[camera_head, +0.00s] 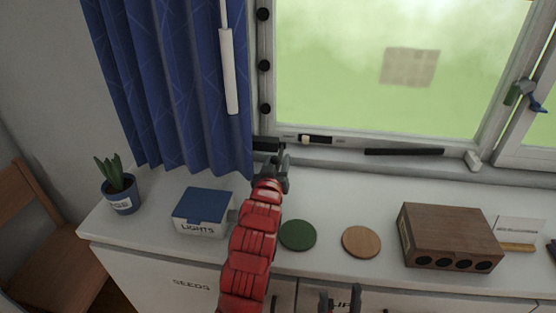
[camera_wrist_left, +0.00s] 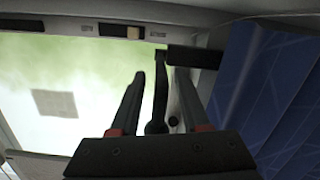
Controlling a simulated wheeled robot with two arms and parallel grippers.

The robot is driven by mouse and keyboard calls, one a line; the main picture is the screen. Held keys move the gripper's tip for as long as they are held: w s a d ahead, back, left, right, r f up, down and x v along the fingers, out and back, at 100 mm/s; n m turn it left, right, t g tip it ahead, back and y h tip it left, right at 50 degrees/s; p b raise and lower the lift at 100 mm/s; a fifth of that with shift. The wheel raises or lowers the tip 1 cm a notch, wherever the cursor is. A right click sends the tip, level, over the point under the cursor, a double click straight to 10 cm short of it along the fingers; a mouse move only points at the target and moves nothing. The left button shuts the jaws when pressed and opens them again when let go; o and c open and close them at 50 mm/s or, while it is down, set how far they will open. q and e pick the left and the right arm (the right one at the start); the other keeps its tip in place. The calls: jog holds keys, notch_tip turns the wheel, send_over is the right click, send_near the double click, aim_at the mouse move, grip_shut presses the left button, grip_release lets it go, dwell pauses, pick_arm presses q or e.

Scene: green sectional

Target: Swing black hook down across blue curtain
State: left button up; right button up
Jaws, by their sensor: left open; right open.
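The blue curtain (camera_head: 180,90) hangs at the left of the window, and it also fills the right of the left wrist view (camera_wrist_left: 275,90). The black hook (camera_head: 265,145) is at the curtain's lower right edge. In the left wrist view its dark bar (camera_wrist_left: 195,56) reaches toward the curtain, and a thin shaft runs between my fingers. My left gripper (camera_head: 272,158), on the red arm, is at the hook; its fingers (camera_wrist_left: 160,75) are open on either side of the shaft, with contact unclear. My right gripper (camera_head: 341,298) is open and empty at the bottom edge.
On the white counter stand a potted plant (camera_head: 119,187), a blue-lidded box (camera_head: 203,208), a green disc (camera_head: 297,235), a wooden disc (camera_head: 361,242) and a brown box (camera_head: 450,235). A white rod (camera_head: 229,75) hangs before the curtain. Black knobs (camera_head: 264,65) line the window frame.

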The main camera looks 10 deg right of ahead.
pick_arm(q)
jog(key=p+v, duration=0.9)
jog(key=v, duration=0.7)
jog(key=shift+w+d+f, duration=0.1)
